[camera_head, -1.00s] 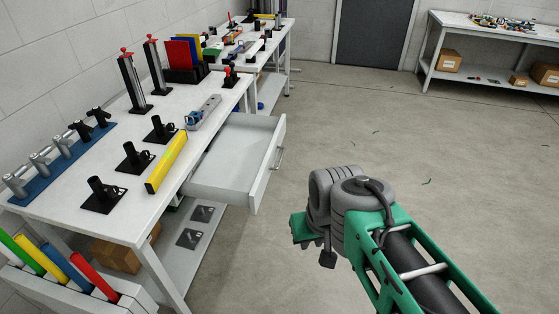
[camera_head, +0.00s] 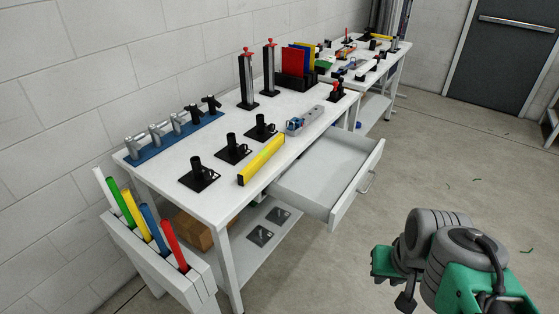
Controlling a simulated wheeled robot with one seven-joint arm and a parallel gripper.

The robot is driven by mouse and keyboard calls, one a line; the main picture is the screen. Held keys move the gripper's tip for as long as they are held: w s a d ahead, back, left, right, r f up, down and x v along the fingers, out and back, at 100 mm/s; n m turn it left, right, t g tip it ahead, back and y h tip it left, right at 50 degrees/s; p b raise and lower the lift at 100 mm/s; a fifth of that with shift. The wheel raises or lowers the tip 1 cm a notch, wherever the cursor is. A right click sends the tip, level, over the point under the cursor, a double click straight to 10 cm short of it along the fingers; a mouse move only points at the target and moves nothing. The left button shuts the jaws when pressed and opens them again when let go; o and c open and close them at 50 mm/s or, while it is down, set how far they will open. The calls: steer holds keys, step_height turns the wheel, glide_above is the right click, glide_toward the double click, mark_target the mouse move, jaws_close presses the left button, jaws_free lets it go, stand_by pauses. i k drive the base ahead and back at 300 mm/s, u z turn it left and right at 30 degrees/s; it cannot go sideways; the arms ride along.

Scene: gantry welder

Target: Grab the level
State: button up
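The level, a yellow bar with dark ends (camera_head: 262,160), lies along the front edge of the white workbench (camera_head: 221,195), just left of the open drawer. My gripper is not clearly seen; only a grey and green part of my arm shows at the lower right, over the floor. It is well apart from the level. Nothing covers the level.
The empty drawer (camera_head: 318,180) sticks out from the bench front. Black stands (camera_head: 199,178) sit behind and left of the level, and a grey tool (camera_head: 305,120) lies beyond it. A rack of coloured sticks (camera_head: 162,265) stands at the near left.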

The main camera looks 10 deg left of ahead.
mark_target(253, 169)
steer(key=i, duration=1.45)
steer(key=u, duration=3.55)
steer(key=i, duration=0.5)
steer(key=u, duration=0.05)
